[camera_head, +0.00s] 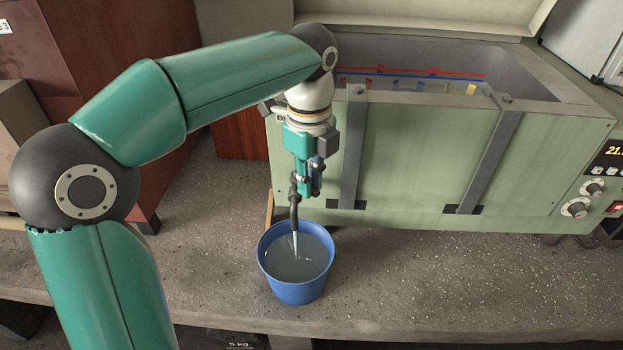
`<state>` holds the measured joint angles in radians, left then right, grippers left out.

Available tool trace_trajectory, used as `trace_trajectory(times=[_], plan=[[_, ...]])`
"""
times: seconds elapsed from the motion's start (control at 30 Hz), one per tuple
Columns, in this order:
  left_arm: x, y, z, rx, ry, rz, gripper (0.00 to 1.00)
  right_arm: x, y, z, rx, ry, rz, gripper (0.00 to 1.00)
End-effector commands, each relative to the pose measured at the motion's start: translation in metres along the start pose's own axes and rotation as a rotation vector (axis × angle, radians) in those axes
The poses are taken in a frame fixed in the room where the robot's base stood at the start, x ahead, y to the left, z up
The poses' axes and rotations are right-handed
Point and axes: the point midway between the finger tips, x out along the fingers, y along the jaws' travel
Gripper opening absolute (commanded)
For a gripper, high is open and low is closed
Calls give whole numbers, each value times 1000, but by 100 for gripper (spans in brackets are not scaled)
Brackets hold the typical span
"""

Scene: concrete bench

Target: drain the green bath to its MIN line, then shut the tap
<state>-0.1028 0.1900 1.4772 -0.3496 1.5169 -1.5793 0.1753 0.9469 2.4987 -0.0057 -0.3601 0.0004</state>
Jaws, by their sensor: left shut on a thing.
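The green bath (430,150) stands at the right with its lid up. Inside its far wall run a red line (410,71) and, just below it, a blue line (440,78); no lettering is readable. Small coloured marks show under them, and the front rim hides most of the liquid. My left gripper (306,190) is at the bath's front left, shut on the tap, which it mostly hides. A dark spout (294,215) points down, with a pale stream below it into the blue bucket (295,290). The bucket holds greyish liquid. My right gripper is out of view.
Two metal straps (352,150) hang over the bath's front. A control panel (590,195) with knobs and a lit display is at the right. A reddish-brown cabinet (110,60) stands at the left. The concrete bench (450,270) is clear right of the bucket.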

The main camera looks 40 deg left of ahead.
Motion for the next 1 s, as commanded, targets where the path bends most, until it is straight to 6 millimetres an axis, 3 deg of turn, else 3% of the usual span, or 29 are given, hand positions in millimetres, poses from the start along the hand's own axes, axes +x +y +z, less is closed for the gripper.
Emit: trace_trajectory(times=[0.37,1.0], plan=[[-3,-6,5,-108,1,-7,0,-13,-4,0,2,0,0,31],[-4,-22,13,-581,-2,-12,0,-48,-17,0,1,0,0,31]])
